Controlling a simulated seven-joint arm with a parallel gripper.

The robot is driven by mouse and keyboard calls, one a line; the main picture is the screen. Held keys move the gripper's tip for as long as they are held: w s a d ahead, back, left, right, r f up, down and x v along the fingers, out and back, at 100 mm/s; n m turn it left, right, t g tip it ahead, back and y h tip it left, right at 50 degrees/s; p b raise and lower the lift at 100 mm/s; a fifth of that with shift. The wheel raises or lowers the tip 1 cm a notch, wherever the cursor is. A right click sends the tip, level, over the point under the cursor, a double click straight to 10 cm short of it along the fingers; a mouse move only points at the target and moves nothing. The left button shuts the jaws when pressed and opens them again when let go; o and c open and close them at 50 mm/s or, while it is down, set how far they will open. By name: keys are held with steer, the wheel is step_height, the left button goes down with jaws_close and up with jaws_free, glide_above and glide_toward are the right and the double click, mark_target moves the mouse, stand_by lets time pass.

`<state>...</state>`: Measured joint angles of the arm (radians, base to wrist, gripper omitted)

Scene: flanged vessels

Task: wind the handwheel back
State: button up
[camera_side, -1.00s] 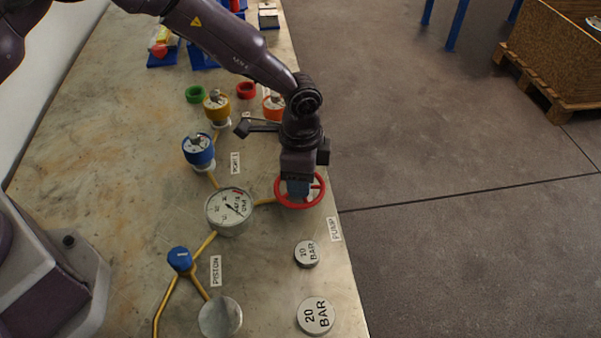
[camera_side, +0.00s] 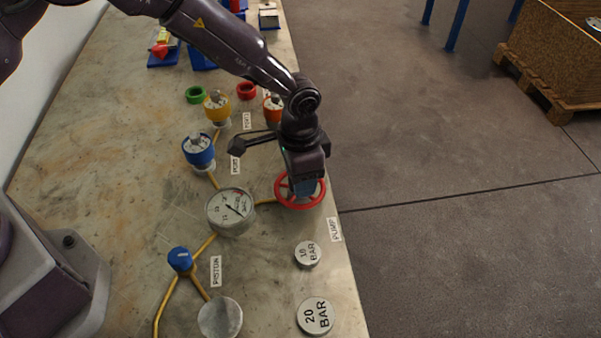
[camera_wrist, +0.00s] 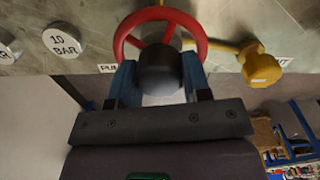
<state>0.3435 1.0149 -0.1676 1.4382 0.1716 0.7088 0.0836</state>
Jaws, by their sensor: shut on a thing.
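The red handwheel (camera_side: 285,199) lies at the bench's right edge beside the PUMP label (camera_side: 334,229). My gripper (camera_side: 300,190) is over it from above, with its fingers down at the wheel. In the wrist view the handwheel (camera_wrist: 196,28) shows its rim and spokes, and the blue fingers of my gripper (camera_wrist: 158,80) are shut on its dark central hub or knob (camera_wrist: 160,68). The fingertips' exact contact is partly hidden. A round pressure gauge (camera_side: 231,209) stands left of the wheel, joined to it by a yellow pipe.
Two weights, marked 10 BAR (camera_side: 308,254) and 20 BAR (camera_side: 315,315), lie in front of the wheel. A blue valve knob (camera_side: 179,259) and a grey piston disc (camera_side: 220,318) are front left. Blue (camera_side: 198,150), yellow (camera_side: 217,106) and orange (camera_side: 272,108) ports stand behind.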

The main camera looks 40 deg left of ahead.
steer(key=o, duration=0.9)
steer(key=shift+o, duration=0.2)
step_height(320, 180, up, 13)
steer(key=shift+w+a, duration=0.15)
steer(key=s+a+r+n+t, duration=0.3)
steer(key=s+a+r, duration=0.5)
steer(key=s+a, duration=0.2)
steer(key=s+a+r+n+t, duration=0.2)
steer(key=s+a+r+n, duration=0.2)
steer(key=s+a+r, duration=0.5)
steer(key=s+a, duration=0.2)
steer(key=s, duration=0.2)
steer(key=shift+s+r+t, duration=0.3)
steer(key=shift+t, duration=0.1)
